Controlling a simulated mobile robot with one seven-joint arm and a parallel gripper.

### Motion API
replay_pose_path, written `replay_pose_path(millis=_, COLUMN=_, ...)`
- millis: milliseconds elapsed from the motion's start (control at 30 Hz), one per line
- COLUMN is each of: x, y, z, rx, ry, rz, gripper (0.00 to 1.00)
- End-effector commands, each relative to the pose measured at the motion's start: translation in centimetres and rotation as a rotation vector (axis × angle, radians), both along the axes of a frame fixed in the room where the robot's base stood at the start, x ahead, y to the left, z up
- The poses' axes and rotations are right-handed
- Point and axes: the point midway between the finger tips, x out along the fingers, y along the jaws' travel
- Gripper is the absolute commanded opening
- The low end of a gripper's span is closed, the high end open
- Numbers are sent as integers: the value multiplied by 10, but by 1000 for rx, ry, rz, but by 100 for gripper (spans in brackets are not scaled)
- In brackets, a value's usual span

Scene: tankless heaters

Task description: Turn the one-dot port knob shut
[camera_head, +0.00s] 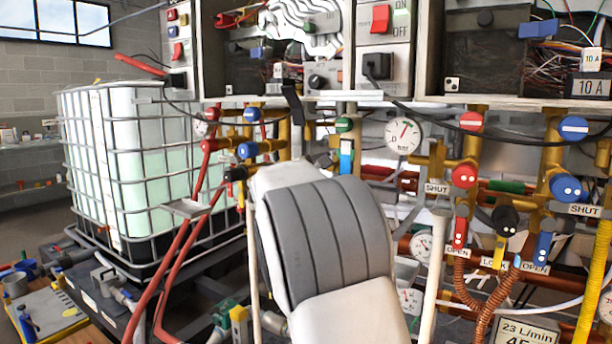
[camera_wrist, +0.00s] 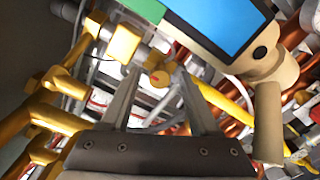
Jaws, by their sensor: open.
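On the right of the head view, a red round knob (camera_head: 464,176) and a blue round knob (camera_head: 566,187) carry small white dots; the blue one seems to have two. The red knob's dot count is unclear. SHUT labels (camera_head: 436,188) sit near both. Below hang a red lever (camera_head: 460,233) and a blue lever (camera_head: 543,246), each above an OPEN label. My gripper (camera_wrist: 158,76) is open and empty in the wrist view. Beyond its fingertips is a small yellow-orange round part with a red patch (camera_wrist: 161,80). My arm hides the gripper in the head view.
A black knob (camera_head: 505,220) with dots and a yellow lever (camera_head: 498,252) stand between the ports. Gauges (camera_head: 403,135), brass pipes and loose cables crowd the area. In the wrist view, a blue-faced panel (camera_wrist: 220,25) is close at upper right. A caged tank (camera_head: 150,165) stands left.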

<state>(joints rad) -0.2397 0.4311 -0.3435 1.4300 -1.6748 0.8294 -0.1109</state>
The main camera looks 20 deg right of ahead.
Motion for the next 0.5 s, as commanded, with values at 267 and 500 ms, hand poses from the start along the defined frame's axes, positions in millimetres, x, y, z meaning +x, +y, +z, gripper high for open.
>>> replay_pose_path(millis=267, x=-41, y=54, z=3, rx=2, ry=0, rz=6, gripper=62)
replay_pose_path(millis=500, x=-75, y=97, z=2, rx=1, ry=0, rz=4, gripper=62)
